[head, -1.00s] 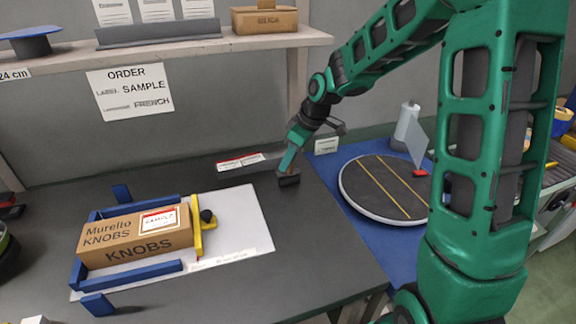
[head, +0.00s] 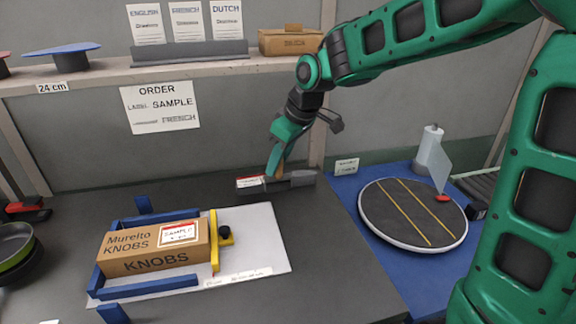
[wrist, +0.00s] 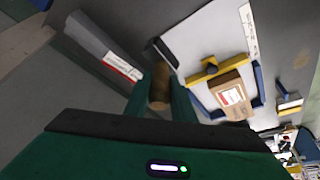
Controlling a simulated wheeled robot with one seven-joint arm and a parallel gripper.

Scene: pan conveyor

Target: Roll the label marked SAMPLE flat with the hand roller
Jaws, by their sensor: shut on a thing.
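The SAMPLE label (head: 178,233) with a red top edge lies on the top of a brown cardboard box (head: 155,263) marked Murelto KNOBS. The label also shows in the wrist view (wrist: 232,96); whether it lies fully flat cannot be told. The box sits between blue guides with a yellow bar at its right end. My gripper (head: 278,160) is to the right of and behind the box, apart from it. It is shut on the wooden handle (wrist: 159,84) of the hand roller, whose dark roller (wrist: 160,53) shows beyond the fingers. The fingers partly hide the handle.
A dark grey strip (wrist: 90,38) with red and white labels lies at the table's back, near my gripper. A white board (head: 262,235) carries the blue guides (head: 150,284) and yellow bar (head: 214,242). A round turntable (head: 405,215) stands at right. The table's front right is clear.

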